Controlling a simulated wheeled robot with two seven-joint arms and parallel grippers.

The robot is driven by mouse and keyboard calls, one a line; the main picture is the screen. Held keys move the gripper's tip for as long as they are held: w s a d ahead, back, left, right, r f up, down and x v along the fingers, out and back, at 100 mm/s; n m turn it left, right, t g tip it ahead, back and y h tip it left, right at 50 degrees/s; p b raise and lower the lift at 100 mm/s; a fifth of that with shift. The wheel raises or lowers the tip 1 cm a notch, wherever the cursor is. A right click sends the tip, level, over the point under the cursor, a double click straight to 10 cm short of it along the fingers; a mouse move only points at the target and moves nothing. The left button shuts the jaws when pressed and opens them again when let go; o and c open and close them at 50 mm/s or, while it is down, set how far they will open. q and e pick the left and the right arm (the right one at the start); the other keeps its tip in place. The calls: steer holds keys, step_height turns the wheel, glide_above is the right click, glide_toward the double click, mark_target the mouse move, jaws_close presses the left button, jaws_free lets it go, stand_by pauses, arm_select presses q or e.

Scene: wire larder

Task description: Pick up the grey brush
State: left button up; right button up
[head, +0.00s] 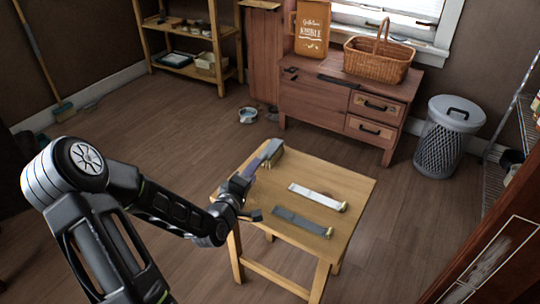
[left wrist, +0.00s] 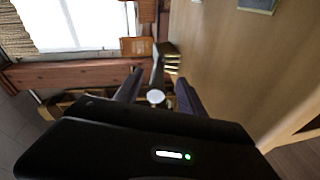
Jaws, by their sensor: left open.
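A brush with a grey handle and yellowish-green bristles (head: 270,153) lies at the far left edge of the small wooden table (head: 345,178). A darker grey brush (head: 300,221) lies near the table's front edge, and a whitish brush (head: 315,196) lies between the two. My left gripper (head: 252,193) is open and empty at the table's left edge, just in front of the far-left brush. In the left wrist view a grey brush (left wrist: 158,73) shows ahead, between the open fingers (left wrist: 160,80), not visibly gripped. My right gripper is not in view.
A wooden cabinet (head: 318,108) with a wicker basket (head: 380,60) stands behind the table. A grey bin (head: 445,140) stands to the right. A small bowl (head: 248,116) is on the floor.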

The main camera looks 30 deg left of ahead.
mark_target(264, 159)
arm_select(q)
steer(key=shift+w, duration=0.15)
steer(key=b+x, duration=0.2)
steer(key=x, duration=0.3)
steer(key=shift+w+a+r, duration=0.1)
steer(key=shift+w+a, duration=0.05)
steer(key=shift+a, duration=0.05)
steer(key=shift+c, duration=0.2)
stand_by(0.4)
jaws_close()
stand_by(1.1)
